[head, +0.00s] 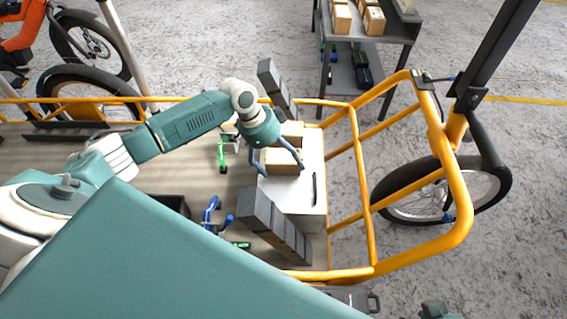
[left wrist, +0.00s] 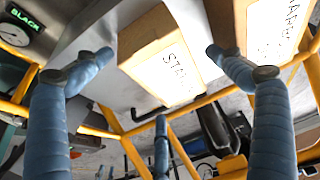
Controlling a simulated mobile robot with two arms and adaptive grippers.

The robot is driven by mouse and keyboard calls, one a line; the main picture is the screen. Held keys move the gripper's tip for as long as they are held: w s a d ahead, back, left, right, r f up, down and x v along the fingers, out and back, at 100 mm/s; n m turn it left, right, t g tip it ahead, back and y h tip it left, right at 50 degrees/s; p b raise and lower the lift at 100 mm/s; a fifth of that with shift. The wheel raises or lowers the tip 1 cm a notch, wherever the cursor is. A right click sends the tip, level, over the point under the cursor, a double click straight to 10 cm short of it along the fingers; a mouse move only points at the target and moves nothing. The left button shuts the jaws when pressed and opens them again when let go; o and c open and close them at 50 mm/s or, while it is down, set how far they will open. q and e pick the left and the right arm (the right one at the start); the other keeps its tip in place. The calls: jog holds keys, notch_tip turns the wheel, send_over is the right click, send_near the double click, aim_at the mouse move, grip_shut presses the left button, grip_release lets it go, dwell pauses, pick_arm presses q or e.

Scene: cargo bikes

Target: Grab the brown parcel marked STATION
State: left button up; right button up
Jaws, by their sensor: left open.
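A second labelled parcel (left wrist: 268,28) stands close by, also in the head view (head: 292,132).
The orange cargo frame (head: 373,240) surrounds the bed. Grey blocks (head: 270,220) stand beside the white box, with more grey blocks (head: 275,85) behind. Blue (head: 210,213) and green (head: 222,157) tools lie to the left. A shelf cart (head: 375,65) with boxes stands beyond the frame.

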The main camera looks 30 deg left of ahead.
pick_arm(q)
jog(key=shift+w+d+f, duration=0.1)
jog(key=shift+d+f, duration=0.05)
jog(key=shift+f, duration=0.25)
jog(key=shift+f, duration=0.25)
dwell(0.3)
jog(key=c, duration=1.6)
jog(key=shift+w+r, duration=0.1)
jog(key=c, duration=0.4)
jog(key=shift+o, duration=0.2)
jog(key=shift+r, duration=0.1)
